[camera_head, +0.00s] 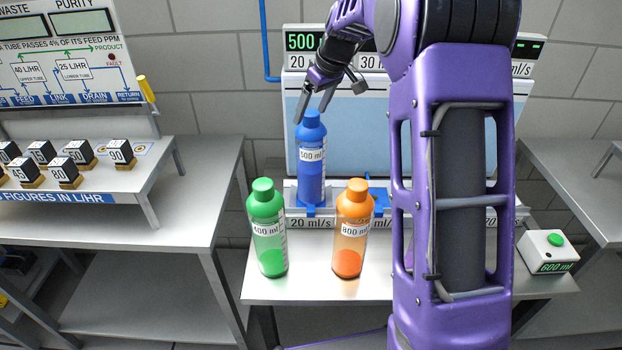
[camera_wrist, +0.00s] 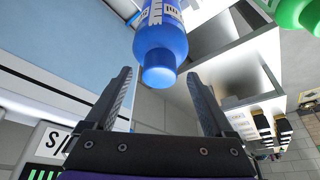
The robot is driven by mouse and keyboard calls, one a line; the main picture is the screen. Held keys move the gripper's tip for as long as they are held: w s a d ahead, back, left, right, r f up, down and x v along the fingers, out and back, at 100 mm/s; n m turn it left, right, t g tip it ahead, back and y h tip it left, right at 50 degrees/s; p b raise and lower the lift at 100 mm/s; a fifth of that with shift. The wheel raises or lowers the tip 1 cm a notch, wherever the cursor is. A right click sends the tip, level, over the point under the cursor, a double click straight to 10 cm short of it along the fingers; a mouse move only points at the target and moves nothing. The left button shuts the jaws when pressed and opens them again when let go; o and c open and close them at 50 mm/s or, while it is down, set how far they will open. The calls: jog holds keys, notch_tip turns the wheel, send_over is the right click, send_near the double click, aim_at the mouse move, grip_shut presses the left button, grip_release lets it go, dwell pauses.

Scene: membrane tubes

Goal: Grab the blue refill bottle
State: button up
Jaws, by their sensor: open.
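The blue refill bottle (camera_head: 311,160), labelled 500 ml, stands upright on the blue holder of the dispensing machine. My gripper (camera_head: 314,106) is open just above its cap, fingers pointing down. In the wrist view the blue bottle (camera_wrist: 162,45) shows cap first, beyond and between the tips of the open gripper (camera_wrist: 160,88). Nothing is between the fingers. Whether a fingertip touches the cap cannot be told.
A green 400 ml bottle (camera_head: 267,230) and an orange 800 ml bottle (camera_head: 352,230) stand in front on the metal table (camera_head: 300,290). A white box with a green button (camera_head: 546,247) is at the right. A left bench (camera_head: 205,190) holds several labelled cubes.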

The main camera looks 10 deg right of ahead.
jog(key=shift+x, duration=0.85)
grip_shut()
jog(key=shift+r, duration=0.1)
